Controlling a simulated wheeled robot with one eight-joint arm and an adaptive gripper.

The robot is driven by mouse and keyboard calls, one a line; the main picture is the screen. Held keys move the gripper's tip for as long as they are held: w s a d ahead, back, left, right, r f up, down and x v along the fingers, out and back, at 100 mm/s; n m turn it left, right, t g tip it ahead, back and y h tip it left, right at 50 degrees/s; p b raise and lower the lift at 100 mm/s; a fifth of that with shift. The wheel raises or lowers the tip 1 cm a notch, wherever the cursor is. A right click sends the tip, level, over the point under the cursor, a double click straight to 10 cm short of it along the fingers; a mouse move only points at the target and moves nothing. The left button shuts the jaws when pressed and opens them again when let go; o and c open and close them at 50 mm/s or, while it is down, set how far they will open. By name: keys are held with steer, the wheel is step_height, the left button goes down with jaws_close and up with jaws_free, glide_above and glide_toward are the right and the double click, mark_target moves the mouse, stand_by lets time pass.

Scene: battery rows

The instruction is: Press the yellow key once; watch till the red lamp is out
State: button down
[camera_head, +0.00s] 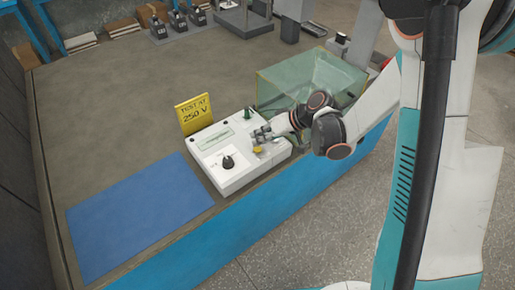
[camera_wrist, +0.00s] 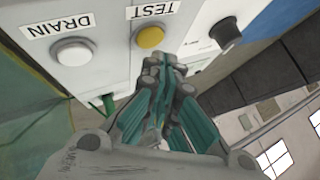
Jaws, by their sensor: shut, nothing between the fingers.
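The yellow key (camera_wrist: 150,38) is a round button under a TEST label on a white tester box (camera_head: 213,165). It also shows in the head view as a small yellow spot (camera_head: 257,150) beside my fingers. My gripper (camera_wrist: 162,64) is shut and empty, its fingertips close to the yellow key in the wrist view. In the head view my gripper (camera_head: 262,135) is over the right part of the box. I cannot tell whether the fingertips touch the key. I cannot make out a red lamp in either view.
A white DRAIN button (camera_wrist: 72,52) sits beside the yellow key. The box has a black knob (camera_head: 228,162). A yellow 250 V sign (camera_head: 194,114) stands behind it. A clear greenish bin (camera_head: 290,88) is to the right, a blue mat (camera_head: 140,215) to the left.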

mark_target(259, 147)
steer(key=shift+f, duration=0.15)
steer(key=shift+f+b, duration=0.3)
steer(key=shift+b, duration=0.2)
steer(key=shift+f+b, duration=0.35)
steer(key=shift+f, duration=0.05)
stand_by(0.6)
steer(key=shift+r, duration=0.2)
steer(key=shift+r+p, duration=0.45)
steer(key=shift+r, duration=0.2)
steer(key=shift+r, duration=0.1)
steer(key=shift+r+p, duration=1.65)
steer(key=shift+r, duration=0.8)
